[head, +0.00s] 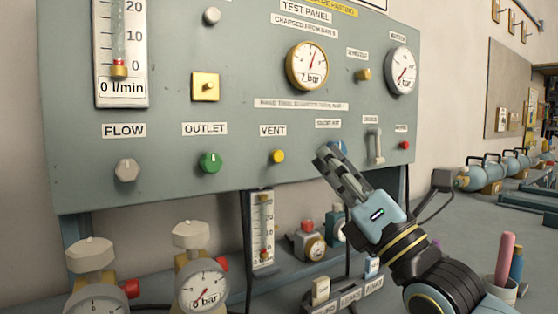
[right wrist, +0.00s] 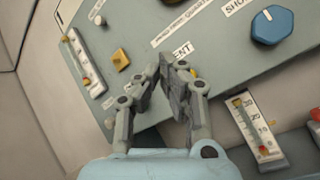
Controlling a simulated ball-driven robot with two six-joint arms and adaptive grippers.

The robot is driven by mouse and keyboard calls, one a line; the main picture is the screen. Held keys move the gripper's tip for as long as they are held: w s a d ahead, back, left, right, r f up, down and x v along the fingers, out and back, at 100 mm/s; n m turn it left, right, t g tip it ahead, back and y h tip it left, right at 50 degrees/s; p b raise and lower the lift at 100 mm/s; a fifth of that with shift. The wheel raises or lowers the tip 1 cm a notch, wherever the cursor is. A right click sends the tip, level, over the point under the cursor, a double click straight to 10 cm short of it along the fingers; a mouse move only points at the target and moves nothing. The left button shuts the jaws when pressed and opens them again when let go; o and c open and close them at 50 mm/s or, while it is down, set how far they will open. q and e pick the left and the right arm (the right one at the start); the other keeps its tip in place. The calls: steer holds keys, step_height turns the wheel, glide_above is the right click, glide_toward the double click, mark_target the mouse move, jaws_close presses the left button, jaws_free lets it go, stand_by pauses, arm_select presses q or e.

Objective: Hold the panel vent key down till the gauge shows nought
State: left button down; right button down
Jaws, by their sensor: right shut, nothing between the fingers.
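The yellow vent key (head: 277,156) sits below the VENT label (head: 273,130) on the grey-green test panel (head: 232,100). My right gripper (head: 322,158) is shut and empty, to the right of the key in the head view, in front of the blue knob (head: 338,148). In the right wrist view, the fingertips (right wrist: 172,68) overlap the key (right wrist: 194,73), which shows only partly behind them. Contact with it cannot be told. My left gripper is out of view.
A green outlet knob (head: 210,162) and a grey flow knob (head: 127,170) are to the left. A white lever (head: 375,147) and a red button (head: 404,145) are to the right. Regulator gauges (head: 203,285) and a flow tube (head: 263,230) stand below the panel.

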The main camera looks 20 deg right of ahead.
mark_target(277, 156)
steer(key=w+a+b, duration=0.1)
steer(key=w+b, duration=0.4)
steer(key=w, duration=0.3)
steer(key=shift+w, duration=0.1)
stand_by(1.3)
steer(key=shift+w, duration=0.1)
steer(key=shift+w+a, duration=0.1)
steer(key=shift+w, duration=0.2)
steer(key=shift+w+a, duration=0.1)
steer(key=shift+w, duration=0.5)
stand_by(2.4)
